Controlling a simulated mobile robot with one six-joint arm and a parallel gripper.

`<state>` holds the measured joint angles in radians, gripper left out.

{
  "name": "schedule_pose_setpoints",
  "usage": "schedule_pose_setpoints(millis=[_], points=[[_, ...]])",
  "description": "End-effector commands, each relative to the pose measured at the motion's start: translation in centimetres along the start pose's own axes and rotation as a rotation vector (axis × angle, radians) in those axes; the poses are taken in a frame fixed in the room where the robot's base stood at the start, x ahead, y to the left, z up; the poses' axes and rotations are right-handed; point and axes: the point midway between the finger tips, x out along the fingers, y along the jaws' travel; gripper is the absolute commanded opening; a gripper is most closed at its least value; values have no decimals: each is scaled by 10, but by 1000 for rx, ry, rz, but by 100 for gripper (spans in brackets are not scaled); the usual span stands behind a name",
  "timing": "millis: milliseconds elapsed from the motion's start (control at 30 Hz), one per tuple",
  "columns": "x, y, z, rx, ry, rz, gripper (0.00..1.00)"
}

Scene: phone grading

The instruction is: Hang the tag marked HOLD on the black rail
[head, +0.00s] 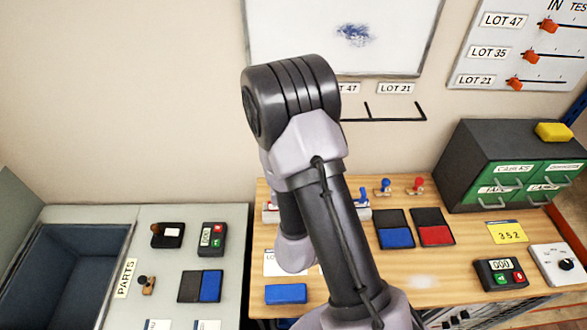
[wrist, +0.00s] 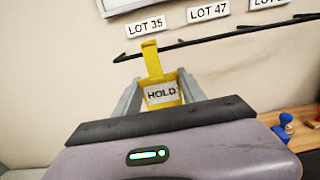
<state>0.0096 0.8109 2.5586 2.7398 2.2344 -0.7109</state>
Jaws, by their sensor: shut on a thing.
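The yellow tag marked HOLD (wrist: 162,93) is between the fingers of my gripper (wrist: 160,90) in the wrist view, with its label facing the camera. Its narrow upper strip (wrist: 151,58) reaches up to the black rail (wrist: 185,44) and overlaps it in the picture. I cannot tell whether the strip touches the rail or is only in front of it. My gripper is shut on the tag. In the head view part of the black rail (head: 385,120) shows on the wall, and my arm hides the rest, the gripper and the tag.
LOT 35 (wrist: 146,27) and LOT 47 (wrist: 208,10) labels are on the wall above the rail. A whiteboard (head: 300,40) hangs higher up. Below is a wooden bench (head: 430,270) with stamps, ink pads and a dark cabinet (head: 480,150) at right. The wall below the rail is clear.

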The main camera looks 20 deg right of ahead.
Motion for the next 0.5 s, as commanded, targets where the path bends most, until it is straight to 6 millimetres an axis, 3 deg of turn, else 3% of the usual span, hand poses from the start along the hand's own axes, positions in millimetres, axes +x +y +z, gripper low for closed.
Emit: schedule_pose_setpoints(millis=[500], points=[[50,-1,2,0,1,-2,10]])
